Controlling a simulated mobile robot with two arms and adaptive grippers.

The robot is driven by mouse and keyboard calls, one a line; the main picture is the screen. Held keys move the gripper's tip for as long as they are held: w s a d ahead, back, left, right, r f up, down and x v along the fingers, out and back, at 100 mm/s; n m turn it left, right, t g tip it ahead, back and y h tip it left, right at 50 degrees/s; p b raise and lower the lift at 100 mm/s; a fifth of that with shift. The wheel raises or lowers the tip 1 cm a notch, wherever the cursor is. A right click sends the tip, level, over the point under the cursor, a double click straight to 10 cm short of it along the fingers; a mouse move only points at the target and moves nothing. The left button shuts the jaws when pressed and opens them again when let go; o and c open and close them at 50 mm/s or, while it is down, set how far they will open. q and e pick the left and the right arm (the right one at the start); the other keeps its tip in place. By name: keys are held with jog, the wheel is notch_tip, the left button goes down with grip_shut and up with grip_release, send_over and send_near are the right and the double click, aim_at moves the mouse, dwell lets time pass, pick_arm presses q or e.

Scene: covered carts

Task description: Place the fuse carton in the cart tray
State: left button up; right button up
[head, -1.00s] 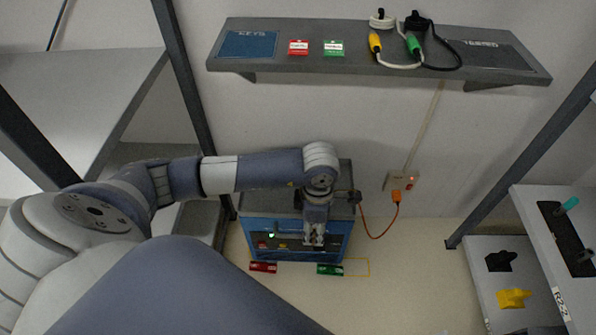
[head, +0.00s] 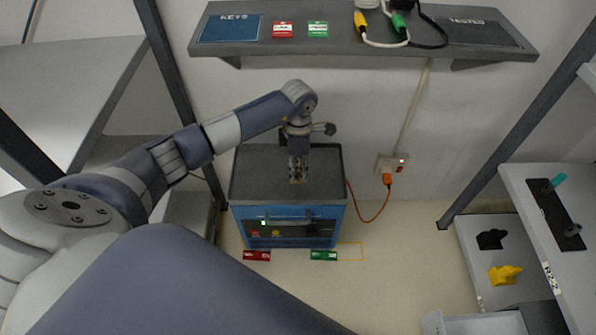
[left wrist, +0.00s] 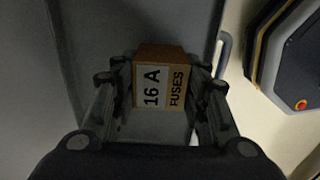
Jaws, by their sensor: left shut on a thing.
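The fuse carton (left wrist: 160,88) is a small brown box with a white "16 A FUSES" label, seen in the left wrist view. My left gripper (left wrist: 163,100) is shut on it, with a finger at each side. In the head view my left gripper (head: 298,178) points down over the dark grey top of the blue cart (head: 240,190). The carton is hard to make out there, and I cannot tell its height above the top. My right gripper is not in view.
The cart stands against the wall, with an orange cable (head: 378,210) to a socket at its right. Red (head: 257,255) and green (head: 323,255) tags lie at its front. A wall shelf (head: 330,42) hangs above. Racks stand on both sides. Floor right of the cart is clear.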

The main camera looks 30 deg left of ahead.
aim_at(298, 162)
pick_arm(q)
jog(key=f, duration=0.3)
jog(key=shift+w+a+f+b, duration=0.15)
jog(key=shift+w+b, duration=0.1)
jog(key=shift+b, duration=0.05)
jog(key=shift+f, duration=0.1)
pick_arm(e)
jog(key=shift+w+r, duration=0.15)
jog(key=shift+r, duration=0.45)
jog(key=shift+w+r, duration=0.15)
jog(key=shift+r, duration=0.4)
pick_arm(q)
jog(key=shift+f, duration=0.1)
jog(key=o, duration=1.1)
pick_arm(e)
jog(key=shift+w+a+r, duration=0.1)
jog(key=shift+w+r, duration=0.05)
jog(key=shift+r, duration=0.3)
pick_arm(q)
notch_tip(298, 162, up, 8)
jog(key=shift+f+p, duration=0.15)
jog(key=shift+p, duration=0.45)
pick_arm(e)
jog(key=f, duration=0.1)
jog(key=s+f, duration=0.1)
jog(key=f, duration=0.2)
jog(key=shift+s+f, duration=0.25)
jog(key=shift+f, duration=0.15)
